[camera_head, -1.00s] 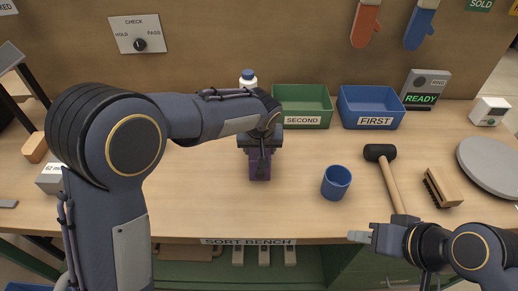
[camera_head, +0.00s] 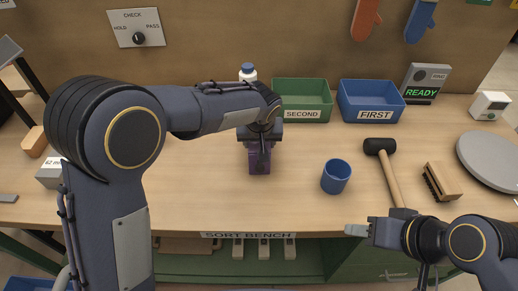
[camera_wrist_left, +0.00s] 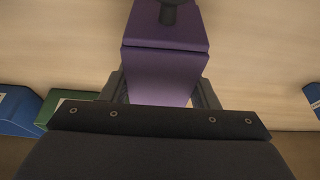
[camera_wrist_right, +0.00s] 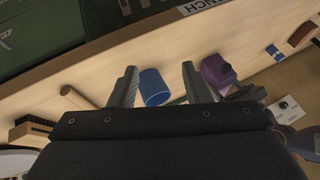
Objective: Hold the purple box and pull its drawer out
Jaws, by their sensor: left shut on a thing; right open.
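The purple box (camera_head: 259,162) stands on the bench in the middle, partly hidden under my left gripper. My left gripper (camera_head: 262,143) comes down from above and is shut on the box. In the left wrist view the purple box (camera_wrist_left: 165,75) sits between the two fingers, with a dark round knob (camera_wrist_left: 170,12) on its near face. My right gripper (camera_head: 357,230) is open and empty at the bench's front edge, to the right of the box and apart from it. The right wrist view also shows the purple box (camera_wrist_right: 217,74), beyond the right fingertips.
A blue cup (camera_head: 336,176) stands right of the box. A mallet (camera_head: 388,170) and a brush (camera_head: 441,182) lie further right. Bench space in front of the box is clear.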

